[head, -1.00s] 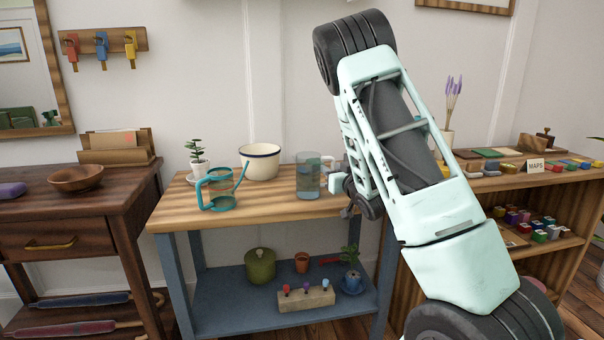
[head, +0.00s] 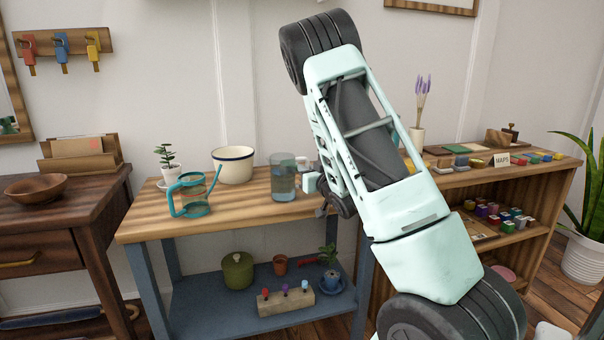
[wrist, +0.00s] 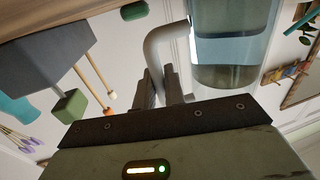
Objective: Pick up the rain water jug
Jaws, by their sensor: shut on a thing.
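The rain water jug (head: 283,182) is a clear upright vessel with bluish water, at the right part of the wooden bench top (head: 240,207) in the head view. In the wrist view the jug (wrist: 235,45) shows large at the top, with its pale curved handle (wrist: 160,42) on the left. My gripper (wrist: 165,85) is shut on this handle. In the head view my gripper (head: 313,181) is just right of the jug, partly hidden by my arm. I cannot tell whether the jug's base touches the bench.
A teal watering can (head: 190,196), a cream pot (head: 233,165) and a potted plant (head: 168,164) stand left of the jug. A shelf unit (head: 510,178) with small items is on the right. The bench's front edge is clear.

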